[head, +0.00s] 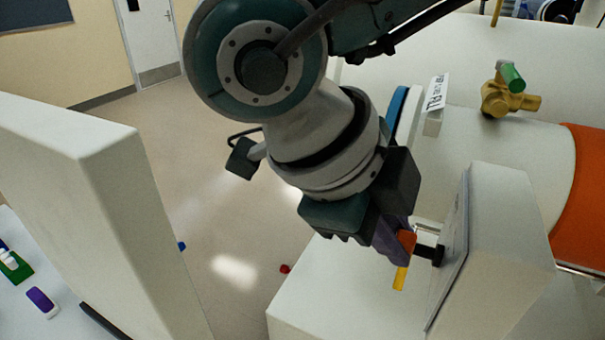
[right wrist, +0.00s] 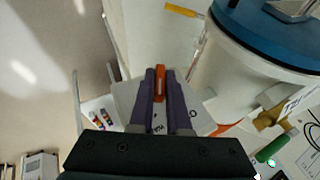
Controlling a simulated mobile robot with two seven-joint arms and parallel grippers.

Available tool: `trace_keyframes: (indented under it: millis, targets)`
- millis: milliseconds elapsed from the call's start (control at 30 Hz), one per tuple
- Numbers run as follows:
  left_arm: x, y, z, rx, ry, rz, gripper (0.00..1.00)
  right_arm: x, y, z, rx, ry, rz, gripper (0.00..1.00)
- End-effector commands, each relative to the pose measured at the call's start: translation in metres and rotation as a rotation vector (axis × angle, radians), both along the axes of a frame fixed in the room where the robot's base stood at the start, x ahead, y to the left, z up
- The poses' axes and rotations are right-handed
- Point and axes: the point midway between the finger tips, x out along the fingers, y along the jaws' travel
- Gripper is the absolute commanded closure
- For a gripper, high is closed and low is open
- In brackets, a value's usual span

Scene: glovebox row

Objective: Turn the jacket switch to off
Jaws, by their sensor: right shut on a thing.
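The jacket switch shows as an orange handle (head: 407,243) on a black shaft (head: 430,253), which sticks out of the face of a white box (head: 510,235). My right gripper (head: 400,238), with purple fingers, is shut on the orange handle. The right wrist view shows the handle (right wrist: 160,82) between the two fingers, with the box face (right wrist: 190,122) and its small dark markings behind. The fingers hide part of the handle, and I cannot tell which marking it points at. My left gripper is not in view.
A white panel (head: 85,200) stands at the left. Behind the box lies a large white vessel with an orange band (head: 582,190) and a brass valve with a green handle (head: 510,92). A yellow bar (head: 400,278) shows just below the handle. Open floor (head: 230,230) lies between.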

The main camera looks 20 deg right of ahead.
Motion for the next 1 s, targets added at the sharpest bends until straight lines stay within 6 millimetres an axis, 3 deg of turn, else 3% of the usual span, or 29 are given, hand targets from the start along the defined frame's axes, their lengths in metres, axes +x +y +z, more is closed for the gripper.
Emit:
trace_keyframes:
  millis: [600, 1000]
  targets:
    - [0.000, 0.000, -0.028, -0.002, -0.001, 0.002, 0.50, 0.003, -0.003, 0.000, 0.292, 0.246, -0.003, 1.00]
    - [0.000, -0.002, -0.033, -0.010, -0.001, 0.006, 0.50, 0.003, -0.004, 0.002, 0.355, 0.303, -0.001, 1.00]
